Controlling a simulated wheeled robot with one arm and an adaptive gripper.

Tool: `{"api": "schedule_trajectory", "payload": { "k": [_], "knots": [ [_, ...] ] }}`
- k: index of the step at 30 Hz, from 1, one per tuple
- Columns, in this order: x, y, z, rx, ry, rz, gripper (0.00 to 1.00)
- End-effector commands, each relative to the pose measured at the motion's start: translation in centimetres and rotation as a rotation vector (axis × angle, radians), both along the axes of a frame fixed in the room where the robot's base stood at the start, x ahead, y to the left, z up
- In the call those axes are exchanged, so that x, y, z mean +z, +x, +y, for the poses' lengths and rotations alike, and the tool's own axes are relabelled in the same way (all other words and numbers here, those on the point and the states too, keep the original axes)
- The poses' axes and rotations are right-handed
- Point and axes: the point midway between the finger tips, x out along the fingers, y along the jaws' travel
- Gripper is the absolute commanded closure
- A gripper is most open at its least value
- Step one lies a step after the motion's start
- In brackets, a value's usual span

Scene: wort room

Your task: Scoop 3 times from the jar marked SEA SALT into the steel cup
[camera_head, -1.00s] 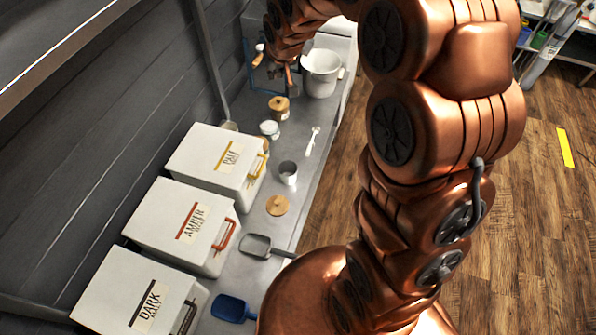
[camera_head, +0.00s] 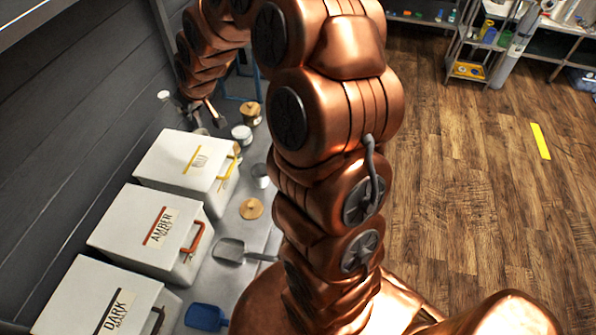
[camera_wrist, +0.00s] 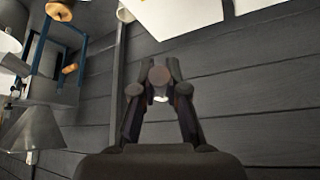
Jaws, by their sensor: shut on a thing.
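The steel cup (camera_head: 261,175) stands on the counter, partly hidden behind my arm. A small jar with a white top or contents (camera_head: 241,133) stands farther back. A jar with a wooden lid (camera_head: 249,112) is just behind it. No SEA SALT label can be read on either jar. My gripper (camera_head: 213,112) is above the counter's back left part, left of the jars. In the wrist view my gripper (camera_wrist: 160,88) is shut on a small scoop, whose round brownish end (camera_wrist: 159,75) shows between the fingers. A pale end (camera_head: 163,95) sticks out left toward the wall.
White bins marked AMBER (camera_head: 130,220) and DARK (camera_head: 75,290), and another bin (camera_head: 165,160), line the wall. A wooden lid (camera_head: 251,208), a grey scoop (camera_head: 229,250) and a blue scoop (camera_head: 207,317) lie in front. The dark plank wall (camera_wrist: 250,130) is close to my gripper.

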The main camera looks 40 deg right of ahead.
Motion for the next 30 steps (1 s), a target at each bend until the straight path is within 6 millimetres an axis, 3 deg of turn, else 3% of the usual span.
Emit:
{"api": "schedule_trajectory", "payload": {
  "k": [1,12,21,30],
  "knots": [
    [-2.4,-0.5,-1.5,0.004,0.005,-0.001,1.0],
    [-11.2,-4.8,-9.8,0.109,0.005,-0.009,1.0],
    [-17.9,-9.0,-15.5,0.2,0.004,-0.014,1.0],
    [-24.4,-13.6,-20.0,0.294,0.009,-0.014,1.0]
  ]
}}
